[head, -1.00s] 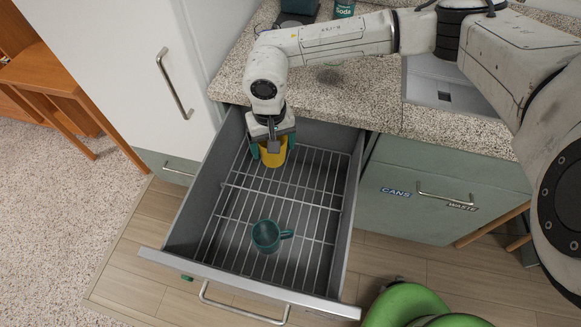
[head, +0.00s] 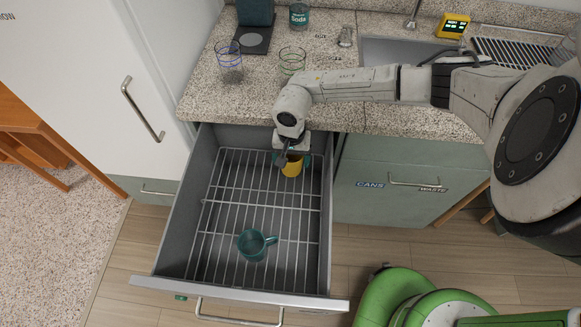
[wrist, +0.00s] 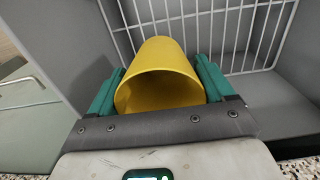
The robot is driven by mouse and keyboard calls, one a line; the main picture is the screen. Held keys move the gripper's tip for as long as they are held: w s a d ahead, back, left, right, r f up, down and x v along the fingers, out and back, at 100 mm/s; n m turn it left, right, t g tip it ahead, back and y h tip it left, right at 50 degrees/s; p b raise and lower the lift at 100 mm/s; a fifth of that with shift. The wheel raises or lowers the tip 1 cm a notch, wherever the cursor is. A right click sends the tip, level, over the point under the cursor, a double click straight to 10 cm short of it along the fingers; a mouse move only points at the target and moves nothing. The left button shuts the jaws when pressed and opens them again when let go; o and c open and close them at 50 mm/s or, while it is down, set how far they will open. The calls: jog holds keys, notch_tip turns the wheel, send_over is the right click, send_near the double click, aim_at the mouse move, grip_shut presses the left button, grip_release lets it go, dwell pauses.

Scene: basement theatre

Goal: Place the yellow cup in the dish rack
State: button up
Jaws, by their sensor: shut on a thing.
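The yellow cup (head: 292,166) is at the back right of the open drawer, which holds a wire rack (head: 217,219). In the wrist view the yellow cup (wrist: 160,80) sits between the two green fingers, its open rim facing the camera. My gripper (head: 290,160) is shut on it; it also shows in the wrist view (wrist: 160,95). I cannot tell whether the cup's base touches the wires. A teal mug (head: 252,244) stands on the front part of the rack. The rack between the two is bare.
The drawer's grey walls (head: 327,235) surround the rack. Two glasses (head: 229,62) (head: 291,63), a soda can (head: 299,16) and a sink (head: 390,49) are on the speckled counter. A ribbed drying tray (head: 510,54) is by the sink. A cabinet labelled cans and waste (head: 400,195) is right of the drawer.

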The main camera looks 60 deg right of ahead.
aim_at(291, 170)
jog(key=shift+f, duration=3.1)
jog(key=shift+f, duration=0.1)
